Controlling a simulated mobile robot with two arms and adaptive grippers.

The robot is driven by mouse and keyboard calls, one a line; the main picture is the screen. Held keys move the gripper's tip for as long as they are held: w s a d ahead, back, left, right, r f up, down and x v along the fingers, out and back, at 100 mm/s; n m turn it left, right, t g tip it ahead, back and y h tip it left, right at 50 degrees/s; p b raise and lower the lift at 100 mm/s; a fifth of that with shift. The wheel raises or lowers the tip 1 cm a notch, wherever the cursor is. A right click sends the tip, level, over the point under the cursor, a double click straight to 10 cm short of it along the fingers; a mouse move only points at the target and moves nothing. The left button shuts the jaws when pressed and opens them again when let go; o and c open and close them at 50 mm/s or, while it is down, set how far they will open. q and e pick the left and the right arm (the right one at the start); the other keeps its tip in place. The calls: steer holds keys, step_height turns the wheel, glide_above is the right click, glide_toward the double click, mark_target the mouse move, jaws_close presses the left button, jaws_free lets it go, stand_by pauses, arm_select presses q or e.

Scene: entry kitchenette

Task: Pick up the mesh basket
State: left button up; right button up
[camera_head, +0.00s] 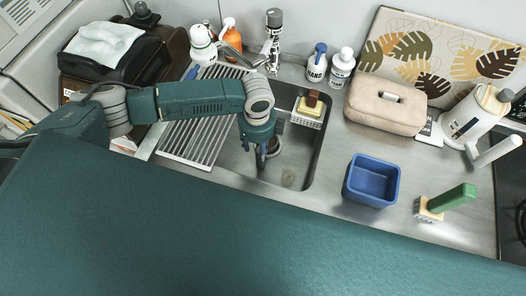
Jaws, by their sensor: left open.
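My right gripper is out of view.
A slatted drying rack (196,142) covers the sink's left part. The faucet (247,60) and several bottles stand behind. A blue tub (372,181), a green-handled brush (448,200) and a beige case (386,108) stand on the right counter.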

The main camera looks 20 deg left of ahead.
arm_select(q)
steer(key=f, duration=0.1)
steer(key=f+p, duration=0.1)
steer(key=f, duration=0.1)
steer(key=shift+w+d+f, duration=0.1)
steer(key=shift+w+f, duration=0.2)
steer(key=shift+w, duration=0.05)
steer(key=shift+f, duration=0.6)
jaws_close()
